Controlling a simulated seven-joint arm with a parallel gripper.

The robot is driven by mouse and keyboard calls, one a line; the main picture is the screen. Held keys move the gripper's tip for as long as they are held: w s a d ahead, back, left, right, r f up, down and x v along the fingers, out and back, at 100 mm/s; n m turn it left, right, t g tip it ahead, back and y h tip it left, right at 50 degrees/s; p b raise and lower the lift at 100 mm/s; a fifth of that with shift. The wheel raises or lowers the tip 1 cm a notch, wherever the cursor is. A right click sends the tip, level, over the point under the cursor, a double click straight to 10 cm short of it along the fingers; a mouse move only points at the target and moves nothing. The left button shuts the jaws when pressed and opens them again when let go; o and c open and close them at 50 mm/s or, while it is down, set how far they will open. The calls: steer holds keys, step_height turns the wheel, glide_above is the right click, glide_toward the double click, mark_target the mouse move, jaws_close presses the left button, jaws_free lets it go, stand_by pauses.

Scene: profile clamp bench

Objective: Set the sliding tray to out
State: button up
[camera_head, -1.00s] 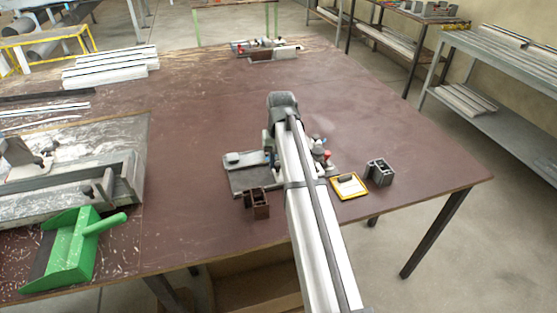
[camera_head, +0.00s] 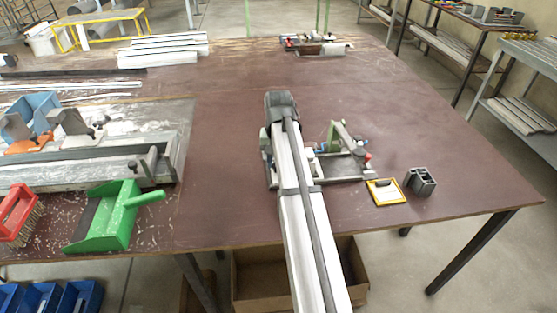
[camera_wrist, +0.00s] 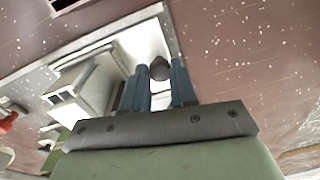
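The clamp fixture (camera_head: 343,175) stands on the brown bench right of my arm in the head view, with a green upright lever and red and blue parts. My arm hides its left part. In the wrist view a dark round knob (camera_wrist: 160,69) stands on a pale metal plate, which I take to be the sliding tray (camera_wrist: 140,42). In the head view the fingers are hidden behind my arm.
A yellow-edged clipboard (camera_head: 386,192) and a grey block (camera_head: 420,181) lie right of the fixture. A green dustpan (camera_head: 110,217) and a long metal profile rig (camera_head: 75,170) are at the left.

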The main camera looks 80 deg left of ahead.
steer(key=o, duration=0.5)
steer(key=shift+s, duration=0.25)
steer(key=r, duration=1.4)
steer(key=shift+w, duration=0.3)
steer(key=shift+f, duration=0.1)
